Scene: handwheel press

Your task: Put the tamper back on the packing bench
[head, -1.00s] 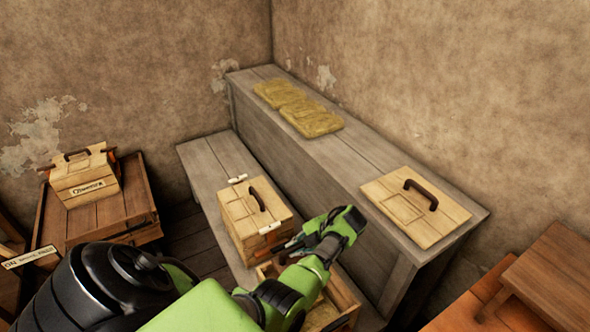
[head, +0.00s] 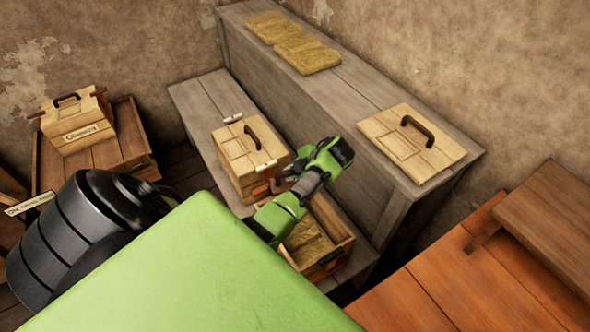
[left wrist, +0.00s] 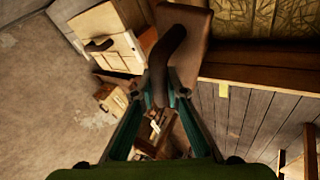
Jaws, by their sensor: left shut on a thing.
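In the left wrist view my left gripper (left wrist: 158,92) is shut on the dark, curved handle of the tamper (left wrist: 172,48). The tamper's brown wooden block shows at the top of that view, beside the straw-filled crate. In the head view my left gripper (head: 284,180) is over the near part of the low grey bench, between the lidded box and the open crate. A long, higher grey bench (head: 285,85) stands along the right wall. I cannot tell which bench is the packing bench. My right gripper is not in view.
A lidded box (head: 235,160) and an open crate with straw (head: 345,240) stand on the low bench. The high bench bears straw pads (head: 300,50) and a handled lid (head: 400,150), with bare planks between. Another box (head: 75,125) sits at left; an orange-brown table (head: 430,280) is at right.

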